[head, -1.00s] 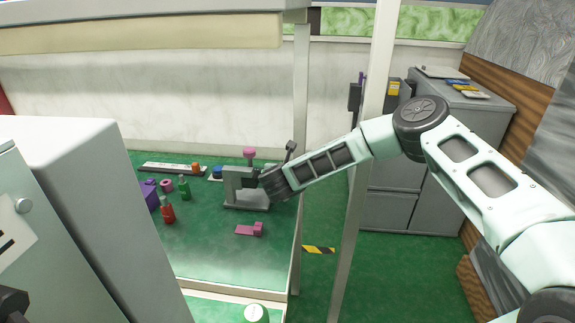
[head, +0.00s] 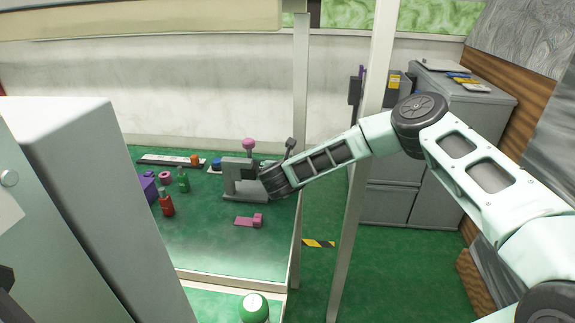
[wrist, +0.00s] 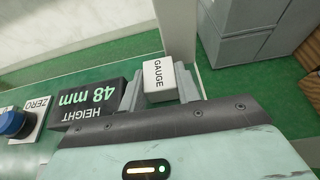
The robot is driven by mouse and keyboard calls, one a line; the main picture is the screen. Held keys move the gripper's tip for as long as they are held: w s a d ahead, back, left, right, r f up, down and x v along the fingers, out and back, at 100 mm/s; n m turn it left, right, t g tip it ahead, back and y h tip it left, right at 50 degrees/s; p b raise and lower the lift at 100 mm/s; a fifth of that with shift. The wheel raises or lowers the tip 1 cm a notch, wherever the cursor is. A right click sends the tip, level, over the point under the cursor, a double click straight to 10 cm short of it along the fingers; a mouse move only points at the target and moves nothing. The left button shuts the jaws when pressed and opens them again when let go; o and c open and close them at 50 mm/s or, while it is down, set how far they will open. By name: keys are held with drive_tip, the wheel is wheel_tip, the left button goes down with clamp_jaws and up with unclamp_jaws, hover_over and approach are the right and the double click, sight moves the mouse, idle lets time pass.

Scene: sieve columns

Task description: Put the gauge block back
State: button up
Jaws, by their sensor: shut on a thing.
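The gauge block (wrist: 158,80) is a small white block with GAUGE printed on its face. My gripper (wrist: 160,88) is shut on it, one finger on each side, in the wrist view. In the head view my gripper (head: 268,182) is at the right side of a grey C-shaped stand (head: 246,194), and the block is hidden there. A dark display reading HEIGHT 48 mm (wrist: 88,106) is left of the block in the wrist view. Whether the block touches anything below cannot be told.
A blue button (wrist: 12,122) by a ZERO label is at the wrist view's left. On the green table (head: 215,250) are a pink L-shaped piece (head: 250,221), a red bottle (head: 167,205), a green bottle (head: 183,181) and a purple block (head: 149,190). The table's front is clear.

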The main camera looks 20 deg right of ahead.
drive_tip(key=shift+f, duration=0.3)
drive_tip(key=o, duration=1.2)
drive_tip(key=shift+c, duration=0.2)
